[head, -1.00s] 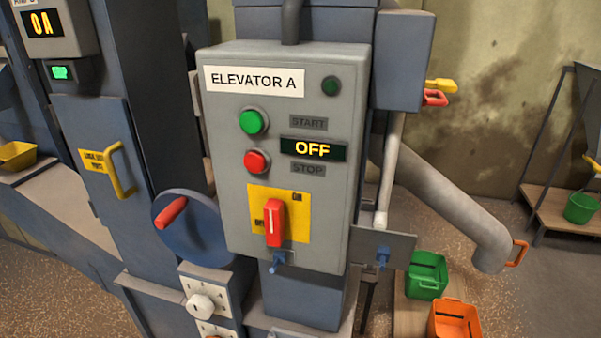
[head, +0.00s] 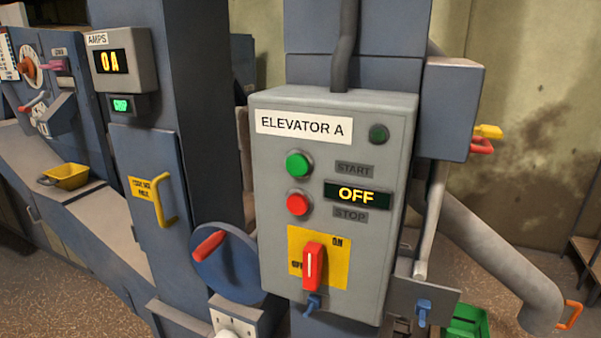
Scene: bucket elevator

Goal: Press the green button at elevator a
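The grey control box (head: 377,130) labelled "ELEVATOR A" stands in the middle of the head view. Its round green button (head: 299,165) sits at the upper left of the panel, beside the word "START". The red button (head: 298,203) is just below it, beside "STOP". A display (head: 357,194) between the two words reads "OFF" in yellow. A dark green lamp (head: 378,133) is at the top right of the panel. A red rotary switch (head: 313,267) is on a yellow plate lower down, its handle upright. Neither of my grippers is in view.
Left of the box are a blue wheel with a red handle (head: 209,246), a yellow door handle (head: 159,200) and an amps display (head: 110,62) reading "0 A". A grey pipe (head: 500,255) slopes down at right. A green crate (head: 468,320) is partly visible below.

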